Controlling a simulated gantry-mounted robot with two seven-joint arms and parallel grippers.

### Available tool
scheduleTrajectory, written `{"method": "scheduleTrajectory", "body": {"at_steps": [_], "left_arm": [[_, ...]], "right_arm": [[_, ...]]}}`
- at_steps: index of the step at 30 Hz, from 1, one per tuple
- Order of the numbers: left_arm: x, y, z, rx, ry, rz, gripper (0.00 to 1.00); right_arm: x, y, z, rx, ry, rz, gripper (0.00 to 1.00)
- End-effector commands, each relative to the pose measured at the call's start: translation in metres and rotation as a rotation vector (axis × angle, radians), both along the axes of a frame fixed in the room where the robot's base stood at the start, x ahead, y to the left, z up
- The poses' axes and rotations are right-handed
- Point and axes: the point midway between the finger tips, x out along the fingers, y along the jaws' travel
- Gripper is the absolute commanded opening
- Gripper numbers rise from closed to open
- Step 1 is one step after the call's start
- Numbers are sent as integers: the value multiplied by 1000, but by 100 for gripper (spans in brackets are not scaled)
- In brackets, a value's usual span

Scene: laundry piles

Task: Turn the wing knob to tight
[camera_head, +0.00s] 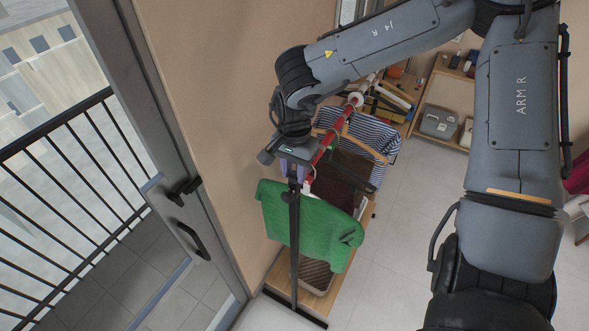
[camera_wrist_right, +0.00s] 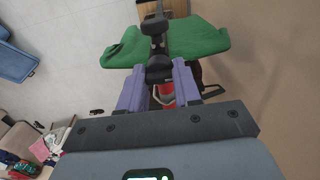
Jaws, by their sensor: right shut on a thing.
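My right gripper (camera_wrist_right: 160,88) reaches down to the near end of a clothes rack. Its two purple fingers stand on either side of a black rounded part, which I take to be the wing knob (camera_wrist_right: 160,70); its wings cannot be made out. The gripper is shut on it. The red rail (camera_wrist_right: 166,94) shows between the fingers. In the head view the right gripper (camera_head: 293,166) is at the top of the black rack post (camera_head: 294,230), and my wrist hides the knob. My left gripper is not in view.
A green garment (camera_head: 300,222) hangs beside the post, with a striped shirt (camera_head: 362,130) farther along the rail. A wall (camera_head: 225,90) and a glazed door with a black handle (camera_head: 193,240) stand to the left. Tiled floor (camera_head: 410,220) is clear to the right.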

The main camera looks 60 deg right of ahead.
Motion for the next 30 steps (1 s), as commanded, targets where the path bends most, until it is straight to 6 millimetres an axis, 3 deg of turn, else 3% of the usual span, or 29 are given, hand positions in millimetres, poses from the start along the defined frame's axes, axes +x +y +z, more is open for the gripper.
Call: {"method": "scheduleTrajectory", "body": {"at_steps": [1, 5, 17, 23, 30], "left_arm": [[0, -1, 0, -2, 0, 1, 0], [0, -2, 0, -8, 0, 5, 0], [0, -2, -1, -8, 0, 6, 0], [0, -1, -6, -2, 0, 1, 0], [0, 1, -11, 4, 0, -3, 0]], "right_arm": [[0, 1, 1, 1, 0, 2, 37], [0, 0, 1, 1, 0, 1, 57], [0, 0, 5, -1, -1, 0, 58], [1, 0, 29, -2, -5, 1, 58], [1, 0, 71, -3, -4, 0, 58]]}}
